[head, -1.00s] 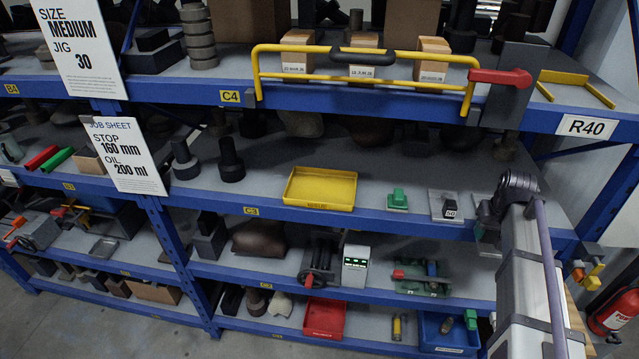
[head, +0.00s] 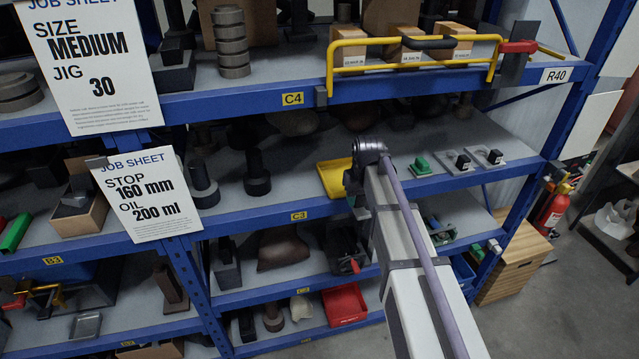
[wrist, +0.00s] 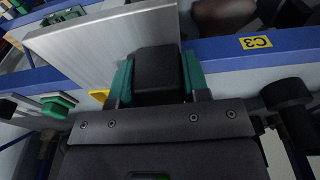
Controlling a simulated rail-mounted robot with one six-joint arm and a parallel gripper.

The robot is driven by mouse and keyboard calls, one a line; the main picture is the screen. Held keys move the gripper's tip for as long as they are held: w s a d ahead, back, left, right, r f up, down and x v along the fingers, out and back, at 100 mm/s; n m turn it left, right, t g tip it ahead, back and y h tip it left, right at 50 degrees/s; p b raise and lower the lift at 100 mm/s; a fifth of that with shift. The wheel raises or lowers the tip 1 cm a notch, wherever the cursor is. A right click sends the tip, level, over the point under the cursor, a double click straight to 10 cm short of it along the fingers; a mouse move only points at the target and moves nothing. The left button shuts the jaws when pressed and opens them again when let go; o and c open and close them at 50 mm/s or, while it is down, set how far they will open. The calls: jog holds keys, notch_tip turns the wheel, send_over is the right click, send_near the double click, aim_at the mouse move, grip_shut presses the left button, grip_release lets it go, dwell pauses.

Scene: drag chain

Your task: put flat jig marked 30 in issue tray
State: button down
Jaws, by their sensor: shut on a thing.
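The issue tray appears to be the yellow tray (head: 333,180) on the middle shelf by the C3 label, its right part hidden behind my arm. A small yellow patch, probably this tray, shows in the wrist view (wrist: 99,94). My gripper (wrist: 157,84) has green fingers shut on the black knob of a flat grey jig (wrist: 105,48). The jig's plate fills the top left of the wrist view, tilted in the picture. No number on it can be read. In the head view my arm hides the gripper and the held jig.
Two other flat plates with black knobs (head: 458,161) (head: 490,157) and a green block (head: 420,166) lie right of the tray. Dark cylinders (head: 257,178) stand to its left. A shelf with a yellow rail (head: 410,66) is above. A job sheet (head: 88,62) reads medium, jig 30.

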jog(key=shift+w+d, duration=0.15)
send_over(339, 178)
jog(key=s, duration=0.2)
jog(key=shift+w+d, duration=0.2)
jog(key=shift+w+a, duration=0.1)
jog(key=shift+w, duration=0.5)
notch_tip(339, 178, down, 4)
jog(key=b, duration=0.4)
jog(key=shift+s+f, duration=0.1)
jog(key=shift+s, duration=0.05)
jog(key=shift+s+r, duration=0.1)
jog(key=shift+r, duration=0.25)
jog(key=shift+f, duration=0.25)
jog(key=c, duration=0.6)
grip_release()
notch_tip(339, 178, up, 6)
jog(key=p, duration=0.6)
jog(key=s+d+m+g, duration=0.1)
jog(key=s+d, duration=0.2)
jog(key=s, duration=1.7)
jog(key=s+d+m, duration=0.1)
jog(key=s+d, duration=0.2)
jog(key=s, duration=1.8)
notch_tip(339, 178, down, 19)
jog(key=b, duration=1.8)
jog(key=shift+w+a+r, duration=0.2)
jog(key=shift+w+a, duration=0.05)
jog(key=shift+w, duration=0.15)
